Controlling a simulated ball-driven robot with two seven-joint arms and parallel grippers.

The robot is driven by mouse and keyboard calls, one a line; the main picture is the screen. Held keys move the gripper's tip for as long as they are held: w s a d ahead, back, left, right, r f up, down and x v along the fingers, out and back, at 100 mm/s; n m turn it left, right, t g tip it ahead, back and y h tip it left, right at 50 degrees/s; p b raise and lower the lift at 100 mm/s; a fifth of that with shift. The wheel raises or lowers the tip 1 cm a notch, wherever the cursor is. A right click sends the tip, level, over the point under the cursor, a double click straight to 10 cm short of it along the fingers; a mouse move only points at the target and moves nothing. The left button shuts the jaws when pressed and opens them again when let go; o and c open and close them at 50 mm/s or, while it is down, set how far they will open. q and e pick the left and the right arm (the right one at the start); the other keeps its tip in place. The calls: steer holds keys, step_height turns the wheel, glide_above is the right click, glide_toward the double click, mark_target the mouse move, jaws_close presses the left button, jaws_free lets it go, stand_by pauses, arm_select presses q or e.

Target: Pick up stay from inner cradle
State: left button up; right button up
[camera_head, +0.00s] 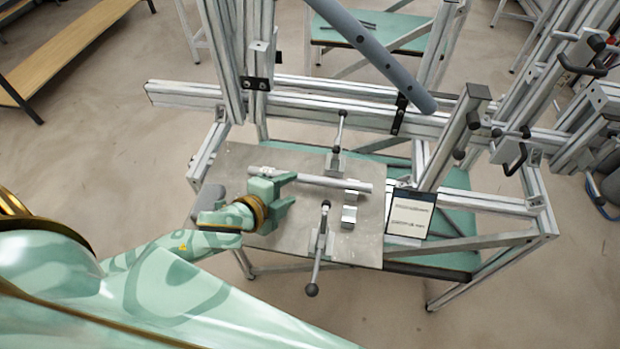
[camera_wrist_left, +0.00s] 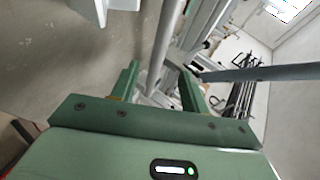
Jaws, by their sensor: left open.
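The stay looks to be the light grey tube (camera_head: 325,182) lying across the metal plate in the head view. My left gripper (camera_head: 290,189) is at the tube's left part, its open fingers pointing right. One finger overlaps the tube in the picture; I cannot tell whether they touch. In the left wrist view a grey tube (camera_wrist_left: 165,45) shows between the open fingers (camera_wrist_left: 158,85), beyond their tips. Small metal blocks (camera_head: 349,214), perhaps cradle parts, stand near the tube's right part. My right gripper is not in view.
Toggle clamps with dark knobs (camera_head: 325,204) stand in front of and behind the tube on the plate (camera_head: 270,240). A thicker grey tube (camera_head: 375,52) slants above the aluminium frame (camera_head: 300,103). A tablet (camera_head: 410,213) sits right of the plate.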

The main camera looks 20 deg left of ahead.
mark_target(305, 181)
arm_select(q)
steer(key=b+x, duration=0.1)
steer(key=x, duration=0.4)
steer(key=shift+w+d+f, duration=0.1)
steer(key=shift+w+f, duration=0.2)
steer(key=shift+f, duration=0.05)
steer(key=shift+s, duration=0.1)
jaws_close()
